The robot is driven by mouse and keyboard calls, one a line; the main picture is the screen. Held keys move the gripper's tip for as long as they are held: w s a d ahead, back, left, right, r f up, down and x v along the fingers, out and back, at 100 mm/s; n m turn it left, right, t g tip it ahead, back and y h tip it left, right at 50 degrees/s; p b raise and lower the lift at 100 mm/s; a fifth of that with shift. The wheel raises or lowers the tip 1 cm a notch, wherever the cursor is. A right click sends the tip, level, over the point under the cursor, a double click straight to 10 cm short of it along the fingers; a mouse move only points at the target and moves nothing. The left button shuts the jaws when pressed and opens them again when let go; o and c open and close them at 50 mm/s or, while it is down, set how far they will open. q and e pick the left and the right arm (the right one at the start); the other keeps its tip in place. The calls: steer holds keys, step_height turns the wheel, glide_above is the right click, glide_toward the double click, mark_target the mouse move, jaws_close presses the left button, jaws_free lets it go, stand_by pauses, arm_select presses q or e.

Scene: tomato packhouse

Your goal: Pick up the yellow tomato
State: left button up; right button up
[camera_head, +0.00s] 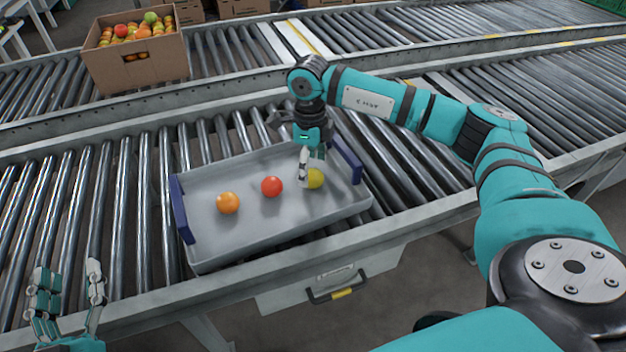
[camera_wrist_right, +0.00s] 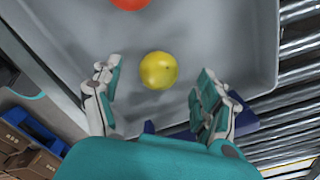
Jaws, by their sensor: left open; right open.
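The yellow tomato (camera_head: 316,178) lies in the right part of a grey tray (camera_head: 240,243) with blue end handles. In the right wrist view the yellow tomato (camera_wrist_right: 158,70) sits ahead of and between the spread fingers of my right gripper (camera_wrist_right: 154,92), which is open and empty. In the head view my right gripper (camera_head: 311,168) is over the tray at the tomato and partly covers it. I cannot tell whether a finger touches it. My left gripper (camera_head: 68,290) is open and empty at the lower left, away from the tray.
A red tomato (camera_head: 272,186) and an orange tomato (camera_head: 228,203) lie in the tray left of the yellow one. The tray rests on a roller conveyor (camera_head: 95,200). A cardboard box (camera_head: 140,65) of tomatoes stands on the far conveyor. A drawer-like unit (camera_head: 330,277) is below.

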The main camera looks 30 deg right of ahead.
mark_target(312, 171)
step_height(312, 171, down, 3)
steer(key=shift+s+d+f+b, duration=0.1)
steer(key=shift+s+d+b, duration=0.05)
steer(key=shift+b, duration=0.3)
steer(key=shift+f, duration=0.15)
arm_select(q)
steer(key=r+t, duration=0.1)
steer(key=s+r+t+h, duration=0.1)
steer(key=r, duration=0.1)
steer(key=r+t, duration=0.1)
steer(key=r, duration=0.1)
steer(key=shift+s+d, duration=0.15)
steer(key=shift+s, duration=0.2)
arm_select(e)
steer(key=c, duration=0.9)
steer(key=shift+c, duration=0.2)
